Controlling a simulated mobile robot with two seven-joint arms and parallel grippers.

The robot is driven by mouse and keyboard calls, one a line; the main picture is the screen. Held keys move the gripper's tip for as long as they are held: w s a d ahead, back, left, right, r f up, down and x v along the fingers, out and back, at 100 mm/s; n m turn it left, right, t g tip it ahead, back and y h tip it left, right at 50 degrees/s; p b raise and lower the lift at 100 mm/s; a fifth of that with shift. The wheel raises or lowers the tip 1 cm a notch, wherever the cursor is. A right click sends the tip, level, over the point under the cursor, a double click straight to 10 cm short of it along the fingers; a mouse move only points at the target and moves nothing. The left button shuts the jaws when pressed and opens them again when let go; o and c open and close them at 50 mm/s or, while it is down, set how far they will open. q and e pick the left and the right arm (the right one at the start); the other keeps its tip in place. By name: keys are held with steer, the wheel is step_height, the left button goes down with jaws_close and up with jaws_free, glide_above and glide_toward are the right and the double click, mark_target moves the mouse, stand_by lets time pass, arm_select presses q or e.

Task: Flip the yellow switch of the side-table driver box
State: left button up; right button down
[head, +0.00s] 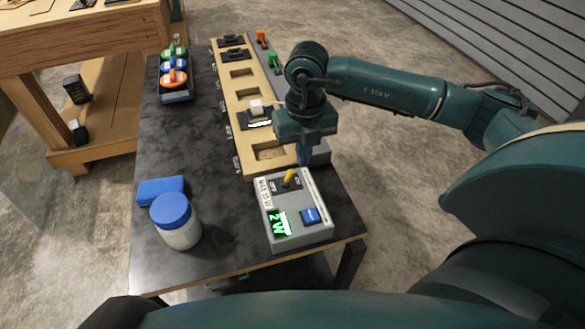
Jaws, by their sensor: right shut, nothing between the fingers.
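The grey driver box (299,236) sits at the near right part of the dark side table (180,125). Its yellow switch (289,176) stands near the box's far edge, its tip leaning to the far right. The box also has a green lit display (280,224) and a blue button (310,216). My right gripper (304,160) points down just beyond the box, close to the switch; it is shut and empty. I cannot tell whether it touches the switch. My left gripper is not in view.
A wooden rack (245,98) with recesses and black modules runs along the table behind the box. A white jar (177,222) with a blue lid and a blue block (161,190) stand at the left. A tray (177,96) of coloured parts is farther back.

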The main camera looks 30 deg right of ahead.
mark_target(292, 170)
steer(key=shift+f, duration=0.15)
steer(key=shift+f+b, duration=1.2)
steer(key=shift+f, duration=0.05)
steer(key=shift+f, duration=0.1)
steer(key=shift+a, duration=0.1)
steer(key=shift+w+a, duration=0.15)
steer(key=shift+a, duration=0.45)
steer(key=shift+w+a, duration=0.15)
steer(key=shift+a, duration=0.4)
step_height(292, 170, up, 7)
steer(key=p, duration=0.4)
steer(key=shift+d, duration=0.45)
steer(key=shift+s, duration=0.2)
